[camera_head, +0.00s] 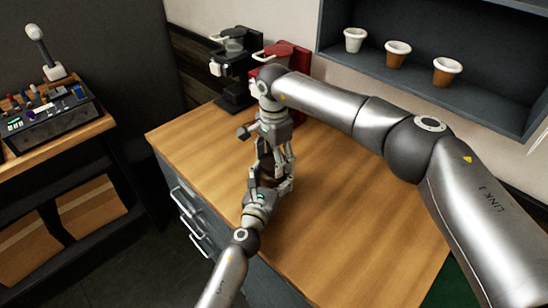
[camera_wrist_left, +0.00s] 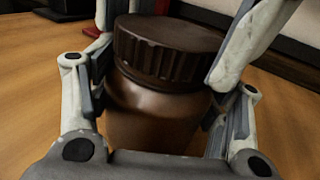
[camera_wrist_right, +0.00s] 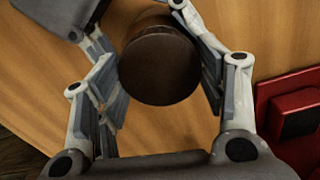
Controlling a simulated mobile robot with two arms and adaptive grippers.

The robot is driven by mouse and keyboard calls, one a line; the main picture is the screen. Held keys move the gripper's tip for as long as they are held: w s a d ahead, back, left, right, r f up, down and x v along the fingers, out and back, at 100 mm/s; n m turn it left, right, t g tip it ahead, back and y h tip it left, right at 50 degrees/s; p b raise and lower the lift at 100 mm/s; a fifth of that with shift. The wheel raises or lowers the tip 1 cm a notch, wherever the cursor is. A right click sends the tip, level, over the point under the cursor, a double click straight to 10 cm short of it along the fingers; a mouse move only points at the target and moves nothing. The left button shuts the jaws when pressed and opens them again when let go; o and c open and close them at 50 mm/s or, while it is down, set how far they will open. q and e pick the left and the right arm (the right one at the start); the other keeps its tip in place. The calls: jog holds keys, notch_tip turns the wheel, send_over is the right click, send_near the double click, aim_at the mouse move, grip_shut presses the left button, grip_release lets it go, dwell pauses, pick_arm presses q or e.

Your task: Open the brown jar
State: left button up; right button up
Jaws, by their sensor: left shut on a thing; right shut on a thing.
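The brown jar (camera_wrist_left: 155,112) stands upright on the wooden counter, with a glossy brown body and a dark ribbed lid (camera_wrist_left: 165,50). In the left wrist view my left gripper (camera_wrist_left: 160,95) is shut on the jar's body, one finger on each side. In the right wrist view the round lid (camera_wrist_right: 160,66) is seen from above, between the fingers of my right gripper (camera_wrist_right: 163,78), which is shut on it. In the head view my right gripper (camera_head: 271,152) points down from above and my left gripper (camera_head: 270,187) comes from the front; together they mostly hide the jar.
A black brewer (camera_head: 232,62) and a red brewer (camera_head: 290,62) stand at the counter's back. The counter (camera_head: 345,220) is clear at right. A side table (camera_head: 60,135) holds a control box (camera_head: 48,118).

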pick_arm(q)
jog(key=shift+f, duration=0.1)
pick_arm(e)
jog(key=shift+r, duration=0.2)
jog(key=shift+r, duration=0.9)
jog(key=shift+r, duration=0.1)
jog(key=shift+r, duration=1.95)
pick_arm(q)
jog(key=o, duration=2.1)
